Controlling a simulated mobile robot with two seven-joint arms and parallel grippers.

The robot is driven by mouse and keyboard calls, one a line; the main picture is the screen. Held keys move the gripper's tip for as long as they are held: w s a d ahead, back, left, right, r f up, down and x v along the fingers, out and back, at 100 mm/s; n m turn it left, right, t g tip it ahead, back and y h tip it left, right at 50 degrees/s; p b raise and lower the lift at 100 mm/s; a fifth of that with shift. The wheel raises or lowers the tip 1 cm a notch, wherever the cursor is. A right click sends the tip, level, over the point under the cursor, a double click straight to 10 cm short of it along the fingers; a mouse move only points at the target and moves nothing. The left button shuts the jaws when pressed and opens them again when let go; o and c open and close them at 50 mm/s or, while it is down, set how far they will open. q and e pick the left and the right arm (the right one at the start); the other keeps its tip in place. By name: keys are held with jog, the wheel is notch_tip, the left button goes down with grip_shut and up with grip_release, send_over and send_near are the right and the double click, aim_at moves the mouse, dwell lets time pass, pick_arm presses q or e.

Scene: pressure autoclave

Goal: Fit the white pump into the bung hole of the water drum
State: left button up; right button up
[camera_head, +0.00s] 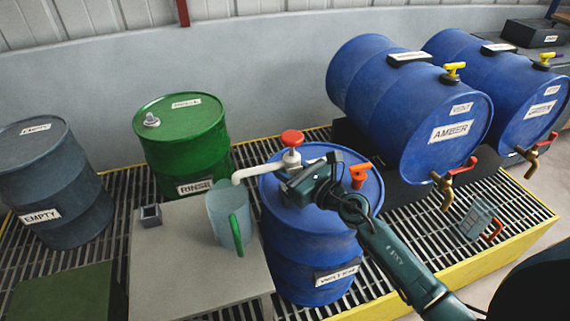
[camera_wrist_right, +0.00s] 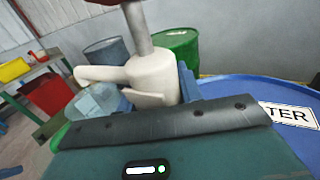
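The white pump (camera_head: 291,158) has a red knob on top and a spout that points left, over a clear jug (camera_head: 222,205) with a green handle. It stands about upright at the top of the blue water drum (camera_head: 312,262). My right gripper (camera_head: 297,178) is at the pump's body, with the arm coming from the lower right. In the right wrist view the pump body (camera_wrist_right: 154,78) sits between the blue fingers (camera_wrist_right: 188,85), which appear closed on it. The bung hole is hidden, so I cannot tell whether the pump is seated. My left gripper is not in view.
A green rinse drum (camera_head: 183,140) and a grey empty drum (camera_head: 52,190) stand left. Blue amber drum (camera_head: 405,105) lies right, with a brass tap. A grey table (camera_head: 190,270) stands in front, left of the water drum.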

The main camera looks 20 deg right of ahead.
jog(key=o, duration=0.5)
jog(key=shift+f, duration=0.15)
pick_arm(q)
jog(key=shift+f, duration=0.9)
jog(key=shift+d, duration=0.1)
pick_arm(e)
jog(key=b+v, duration=0.2)
jog(key=v, duration=1)
jog(key=shift+s+d, duration=0.1)
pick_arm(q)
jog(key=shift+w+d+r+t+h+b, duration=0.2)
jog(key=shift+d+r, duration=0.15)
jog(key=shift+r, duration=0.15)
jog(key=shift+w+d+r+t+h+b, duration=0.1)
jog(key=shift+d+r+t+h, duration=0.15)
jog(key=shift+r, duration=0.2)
pick_arm(e)
jog(key=shift+s+d, duration=0.25)
jog(key=shift+s, duration=0.15)
